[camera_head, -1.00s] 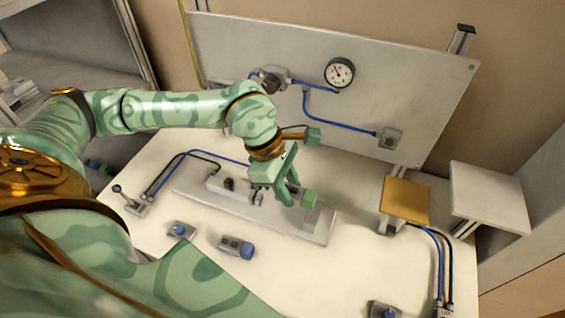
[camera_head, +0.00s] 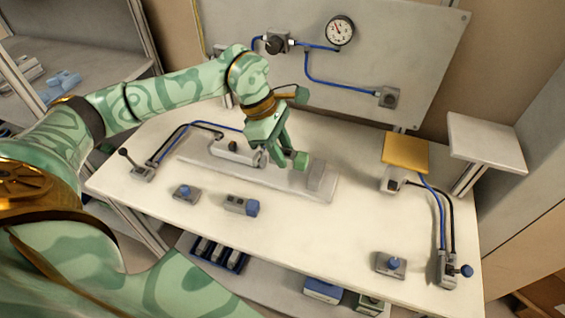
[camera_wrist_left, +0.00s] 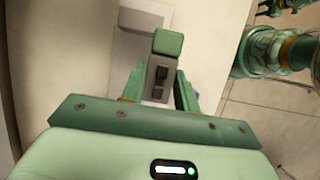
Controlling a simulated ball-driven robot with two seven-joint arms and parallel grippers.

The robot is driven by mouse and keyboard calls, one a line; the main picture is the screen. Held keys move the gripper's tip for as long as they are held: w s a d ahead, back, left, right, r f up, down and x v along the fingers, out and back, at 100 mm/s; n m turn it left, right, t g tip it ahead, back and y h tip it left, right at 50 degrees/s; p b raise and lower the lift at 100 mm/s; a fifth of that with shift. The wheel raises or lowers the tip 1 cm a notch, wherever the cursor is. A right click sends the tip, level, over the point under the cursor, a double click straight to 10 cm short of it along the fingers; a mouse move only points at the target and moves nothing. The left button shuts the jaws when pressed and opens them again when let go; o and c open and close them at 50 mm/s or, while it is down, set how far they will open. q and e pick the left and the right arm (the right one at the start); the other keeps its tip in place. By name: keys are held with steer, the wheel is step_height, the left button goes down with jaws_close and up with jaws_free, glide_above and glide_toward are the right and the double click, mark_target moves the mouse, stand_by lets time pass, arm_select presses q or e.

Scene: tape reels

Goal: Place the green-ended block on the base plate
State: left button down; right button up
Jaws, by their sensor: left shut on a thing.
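My left gripper (camera_head: 284,158) is shut on the green-ended block, holding it over the right half of the grey base plate (camera_head: 268,178). The block's green end (camera_head: 301,161) sticks out beyond the fingers, toward the plate's raised grey block (camera_head: 322,176). In the left wrist view the green end (camera_wrist_left: 168,42) and the dark-marked grey body (camera_wrist_left: 154,94) show between the fingers (camera_wrist_left: 160,84). I cannot tell whether the block touches the plate.
A grey fitting (camera_head: 236,148) sits on the plate's left part. Blue-knobbed pieces (camera_head: 241,205) (camera_head: 186,193) lie in front. A yellow-topped stand (camera_head: 405,152) stands right. An upright panel (camera_head: 430,60) with a gauge (camera_head: 340,30) rises behind. The table front is mostly clear.

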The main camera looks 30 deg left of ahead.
arm_select(q)
glide_above(287, 172)
steer(key=a, duration=0.1)
steer(key=f, duration=0.5)
steer(key=shift+s+f+b, duration=0.15)
steer(key=shift+s+b, duration=0.1)
steer(key=shift+b, duration=0.15)
step_height(287, 172, down, 3)
steer(key=shift+w+a+f, duration=0.1)
steer(key=shift+a, duration=0.05)
arm_select(e)
steer(key=shift+s+f, duration=0.5)
steer(key=shift+f, duration=0.2)
arm_select(q)
steer(key=shift+f+b, duration=0.2)
steer(key=shift+b, duration=0.1)
steer(key=c, duration=1.1)
jaws_free()
steer(key=shift+o, duration=0.2)
arm_select(e)
steer(key=shift+f, duration=0.1)
arm_select(q)
steer(key=shift+r, duration=0.1)
